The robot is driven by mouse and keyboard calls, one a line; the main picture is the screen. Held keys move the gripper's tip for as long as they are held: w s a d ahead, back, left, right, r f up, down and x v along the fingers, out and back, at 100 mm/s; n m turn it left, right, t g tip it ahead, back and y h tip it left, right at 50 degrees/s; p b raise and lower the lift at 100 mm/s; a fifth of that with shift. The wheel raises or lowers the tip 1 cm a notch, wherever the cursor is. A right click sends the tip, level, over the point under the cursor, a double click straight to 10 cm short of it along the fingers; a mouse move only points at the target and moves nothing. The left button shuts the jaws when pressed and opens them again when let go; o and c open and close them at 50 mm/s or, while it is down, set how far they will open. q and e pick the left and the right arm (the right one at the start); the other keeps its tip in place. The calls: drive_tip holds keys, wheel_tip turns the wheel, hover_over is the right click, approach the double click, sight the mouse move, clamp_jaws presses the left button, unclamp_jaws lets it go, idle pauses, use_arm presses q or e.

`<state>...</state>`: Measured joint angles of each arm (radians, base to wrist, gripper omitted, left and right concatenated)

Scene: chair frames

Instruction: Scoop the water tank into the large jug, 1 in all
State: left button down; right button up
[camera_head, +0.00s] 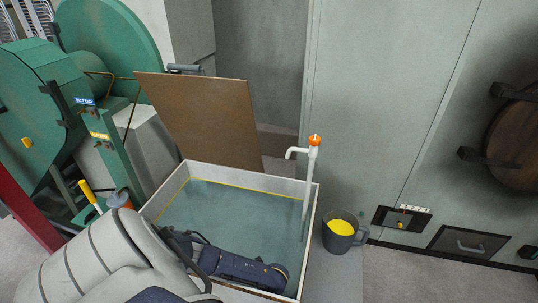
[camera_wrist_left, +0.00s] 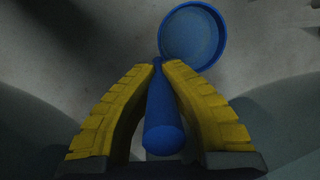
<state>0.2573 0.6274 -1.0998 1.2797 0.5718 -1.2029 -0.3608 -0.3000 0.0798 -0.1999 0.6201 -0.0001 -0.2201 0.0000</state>
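The water tank (camera_head: 178,172) is an open box with pale walls, a yellow line inside and blue-green water. The large jug (camera_head: 338,243) is dark grey and stands upright on the floor at its right. Its inside shows yellow; I cannot tell if that is liquid. My left arm reaches over the near part of the tank in the head view. In the left wrist view my left gripper (camera_wrist_left: 164,66) has its yellow fingers closed around the handle of a blue scoop (camera_wrist_left: 192,37) with a round bowl. I cannot tell what the bowl holds. My right gripper is not in view.
A brown lid board (camera_head: 200,115) stands tilted up behind the tank. A white spout pipe (camera_head: 310,165) with an orange top rises at the tank's right side. Green machinery (camera_head: 40,105) fills the left. Floor right of the jug is clear up to the wall panels.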

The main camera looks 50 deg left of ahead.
use_arm(q)
wheel_tip(320, 180, up, 42)
idle(4.1)
drive_tip(key=shift+f, duration=0.1)
idle(2.1)
